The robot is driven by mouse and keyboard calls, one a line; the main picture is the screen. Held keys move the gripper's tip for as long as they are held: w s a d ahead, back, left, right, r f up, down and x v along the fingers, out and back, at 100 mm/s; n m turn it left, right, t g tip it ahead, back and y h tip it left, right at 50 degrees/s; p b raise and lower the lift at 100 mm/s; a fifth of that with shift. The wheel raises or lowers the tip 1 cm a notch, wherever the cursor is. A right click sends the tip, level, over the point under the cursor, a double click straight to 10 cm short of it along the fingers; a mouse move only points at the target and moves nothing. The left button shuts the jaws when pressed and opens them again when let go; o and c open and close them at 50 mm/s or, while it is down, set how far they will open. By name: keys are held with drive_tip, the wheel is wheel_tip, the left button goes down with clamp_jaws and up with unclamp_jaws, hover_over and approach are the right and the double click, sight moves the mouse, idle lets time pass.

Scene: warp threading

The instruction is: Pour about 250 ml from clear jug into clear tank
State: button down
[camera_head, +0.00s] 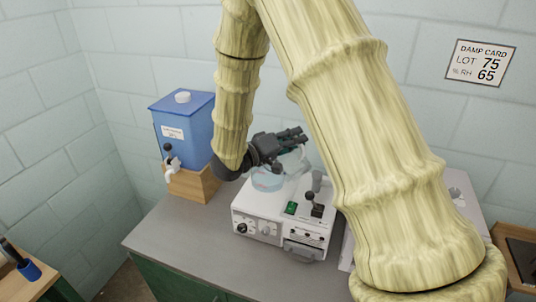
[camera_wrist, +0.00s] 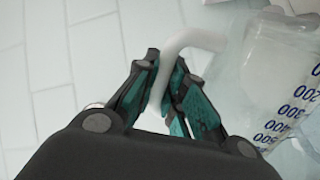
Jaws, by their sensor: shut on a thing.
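My gripper (camera_head: 292,136) is above the left part of the white machine. In the wrist view my gripper (camera_wrist: 172,100) is shut around the pale curved handle of the clear jug (camera_wrist: 275,62). Blue measuring numbers run down the jug's side at the right edge. In the head view a clear, faint vessel shape (camera_head: 293,160) hangs by my gripper, just above the machine. Pale blue liquid (camera_head: 268,182) shows at its lower left. The clear shapes overlap, so I cannot tell where the jug ends and the clear tank begins. The jug's spout is not clearly seen.
The white machine (camera_head: 262,226) with knobs and a black lever stands on the grey bench (camera_head: 180,232). A blue container (camera_head: 184,122) with a tap sits on a wooden block (camera_head: 193,184) to the left. The bench's left front is clear.

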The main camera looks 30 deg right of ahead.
sight(303, 164)
drive_tip(key=shift+s+f+b, duration=0.2)
drive_tip(key=shift+f+b, duration=0.05)
drive_tip(key=shift+b, duration=0.15)
drive_tip(key=s+f+m+b, duration=0.2)
drive_tip(key=b, duration=0.1)
drive_tip(key=shift+s+d+m, duration=0.1)
drive_tip(key=shift+m, duration=0.3)
drive_tip(key=shift+s+d+f+m+b, duration=0.1)
drive_tip(key=shift+s+f+m+b, duration=0.25)
drive_tip(key=shift+m+b, duration=0.25)
drive_tip(key=shift+s+m, duration=0.35)
drive_tip(key=shift+m, duration=0.15)
drive_tip(key=shift+s+b, duration=0.1)
drive_tip(key=shift+b, duration=0.2)
idle(0.4)
